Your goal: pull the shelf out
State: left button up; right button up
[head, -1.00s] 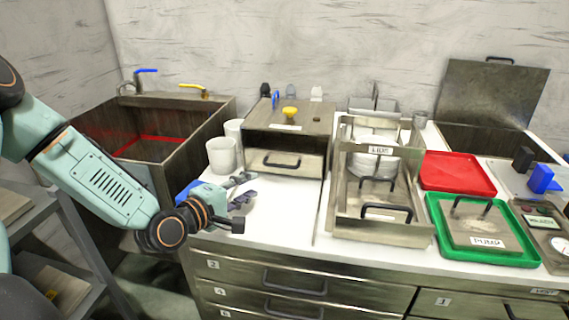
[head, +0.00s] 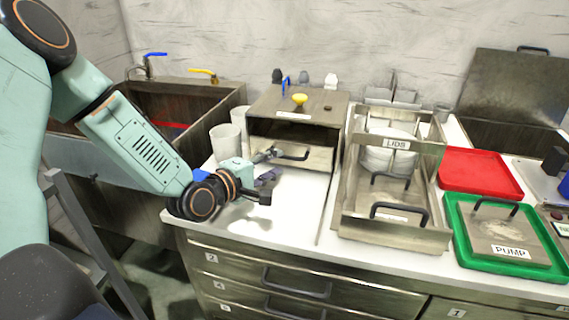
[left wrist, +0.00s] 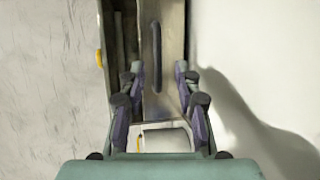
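A metal box (head: 322,109) with a yellow knob on top stands at the back of the counter. A dark opening (head: 290,130) runs across its front. Below it is a metal front panel (head: 318,157) with a dark bar handle (head: 290,154); I cannot tell whether this panel belongs to the shelf. My left gripper (head: 268,166) is open, just in front of the panel's left part, near the handle. In the left wrist view, the open fingers (left wrist: 160,85) stand either side of the panel, with the handle (left wrist: 157,55) ahead between them. My right gripper is out of view.
Two white cups (head: 226,146) stand left of the box. A rack marked LIDS (head: 400,232) stands to the right, near a red tray (head: 470,180) and a green tray (head: 530,268). The white counter (head: 290,215) in front of the box is clear. A sink (head: 215,105) is behind left.

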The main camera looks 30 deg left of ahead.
aim_at(286, 158)
pick_arm(q)
jog(key=shift+d+b+x, duration=0.15)
jog(key=shift+b+x, duration=0.15)
jog(key=shift+x, duration=0.45)
jog(key=shift+d+b+x, duration=0.15)
jog(key=shift+b+x, duration=0.15)
jog(key=shift+x, duration=0.4)
jog(key=shift+w+a, duration=0.1)
jog(key=shift+w, duration=0.45)
jog(key=shift+s+r, duration=0.15)
jog(key=shift+s, duration=0.05)
jog(key=shift+c, duration=0.6)
jog(key=shift+w, duration=0.15)
jog(key=c, duration=0.5)
grip_shut()
